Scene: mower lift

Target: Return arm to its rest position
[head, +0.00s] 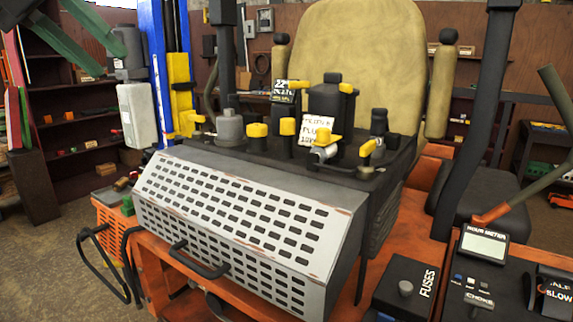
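I cannot make out the fingertips of either gripper in the head view. Angled green bars (62,44) come in at the upper left and end near a grey housing (131,52); I cannot tell whether they belong to my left arm. A blue post (153,50) with a yellow bracket (184,112) stands just right of them. No object can be seen held by a gripper. My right gripper does not show.
An orange mower fills the middle, with a perforated grey cover (235,215), a tan seat (360,60) and yellow-capped parts. A control panel with an hour meter (484,243) and a fuse box (408,285) is at lower right. Shelves (75,140) stand behind. Concrete floor shows at left.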

